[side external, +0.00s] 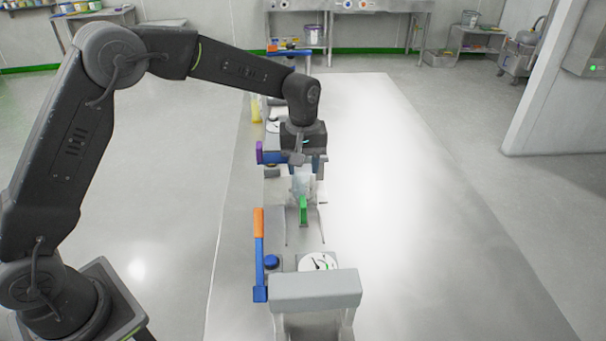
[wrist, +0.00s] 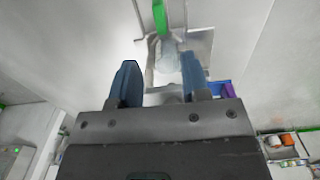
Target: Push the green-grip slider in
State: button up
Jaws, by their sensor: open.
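The green grip (side external: 303,210) of the slider stands upright on the equipment in the middle of the table. It also shows at the top of the wrist view (wrist: 160,17), cut off by the frame edge. A pale translucent piece (side external: 302,182) sits just behind it, and shows between and beyond my fingers in the wrist view (wrist: 168,58). My gripper (side external: 306,168) points down just behind the green grip. In the wrist view its two blue fingers (wrist: 160,75) are apart, with nothing clearly held. I cannot tell whether a finger touches the slider.
An orange-ended blue lever (side external: 259,250), a blue knob (side external: 271,262), a white dial gauge (side external: 318,263) and a grey block (side external: 315,290) stand nearer the camera. The table's right side (side external: 400,190) is clear.

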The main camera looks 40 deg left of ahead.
aim_at(303, 201)
notch_tip(303, 201, down, 13)
jog(key=shift+r, duration=0.1)
dwell(0.9)
grip_shut()
dwell(0.4)
